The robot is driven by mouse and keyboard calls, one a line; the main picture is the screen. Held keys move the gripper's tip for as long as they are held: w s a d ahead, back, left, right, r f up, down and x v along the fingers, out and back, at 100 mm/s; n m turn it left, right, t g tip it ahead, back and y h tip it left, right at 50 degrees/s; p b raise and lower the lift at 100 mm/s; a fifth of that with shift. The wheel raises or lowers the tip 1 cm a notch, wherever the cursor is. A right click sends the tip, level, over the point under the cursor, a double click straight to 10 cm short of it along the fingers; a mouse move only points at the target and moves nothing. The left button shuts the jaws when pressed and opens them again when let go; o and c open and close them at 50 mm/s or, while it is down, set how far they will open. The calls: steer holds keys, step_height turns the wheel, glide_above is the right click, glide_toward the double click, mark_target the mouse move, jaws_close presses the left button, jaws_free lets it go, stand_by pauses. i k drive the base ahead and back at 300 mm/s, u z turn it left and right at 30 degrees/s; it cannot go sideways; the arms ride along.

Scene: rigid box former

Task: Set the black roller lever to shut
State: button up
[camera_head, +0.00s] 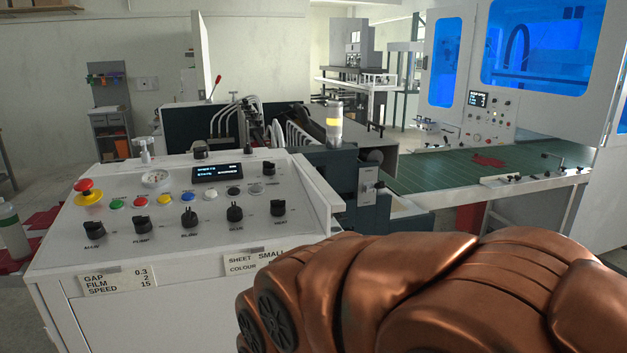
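A pale upright plate (368,186) is on the dark machine side below the yellow-lit beacon. A small dark lever (379,184) sticks out from it to the right. This may be the black roller lever, but it is too small to tell its setting. Several black knobs, such as the one at the front right (278,208), sit on the white control panel. My gripper is not in view. A large copper-coloured part of my arm fills the lower right and hides what is behind it.
The white control console (200,255) stands close at left, with a red stop button (84,186), coloured buttons and a small display (217,172). The beacon (334,124) rises behind it. A green conveyor (440,170) runs to the right, below a blue-windowed enclosure (540,112).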

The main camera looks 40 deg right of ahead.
mark_target(381, 184)
steer(key=z, duration=3.1)
steer(key=i, duration=0.65)
steer(key=u, duration=1.8)
